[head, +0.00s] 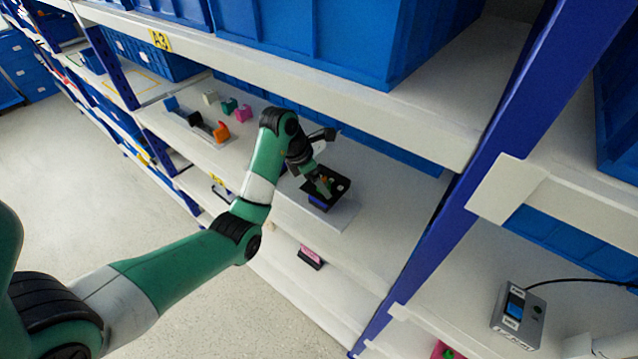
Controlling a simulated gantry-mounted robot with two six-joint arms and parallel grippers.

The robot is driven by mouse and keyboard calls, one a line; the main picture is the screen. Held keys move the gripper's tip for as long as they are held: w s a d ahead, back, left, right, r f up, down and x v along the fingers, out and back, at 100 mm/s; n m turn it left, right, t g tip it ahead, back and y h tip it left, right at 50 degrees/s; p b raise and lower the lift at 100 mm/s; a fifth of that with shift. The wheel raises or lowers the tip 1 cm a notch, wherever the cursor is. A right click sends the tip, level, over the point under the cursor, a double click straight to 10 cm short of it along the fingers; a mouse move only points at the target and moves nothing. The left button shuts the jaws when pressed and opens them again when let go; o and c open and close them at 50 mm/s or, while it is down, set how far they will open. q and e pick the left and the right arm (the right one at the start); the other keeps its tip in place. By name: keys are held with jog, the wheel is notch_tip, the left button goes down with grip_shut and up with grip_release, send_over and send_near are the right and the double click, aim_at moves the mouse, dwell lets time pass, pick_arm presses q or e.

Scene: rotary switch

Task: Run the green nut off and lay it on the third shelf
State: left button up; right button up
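My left arm reaches in from the left, and my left gripper (323,184) is down at a small dark box (317,204) on a grey plate (345,219) on the middle shelf. A greenish patch shows at the fingertips, but I cannot tell whether it is the green nut or whether the fingers are closed on it. The box top has small light and reddish marks and is partly covered by the gripper. A small green block (229,105) stands farther left on the same shelf level.
Orange (220,132), pink (243,114) and dark pieces stand on the shelf at left. A pink-topped dark item (310,257) lies on the shelf below. A grey switch box (518,316) with a cable stands at lower right. A blue upright (470,190) divides the bays.

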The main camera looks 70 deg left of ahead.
pick_arm(q)
jog(key=c, duration=1.2)
jog(key=o, duration=1.2)
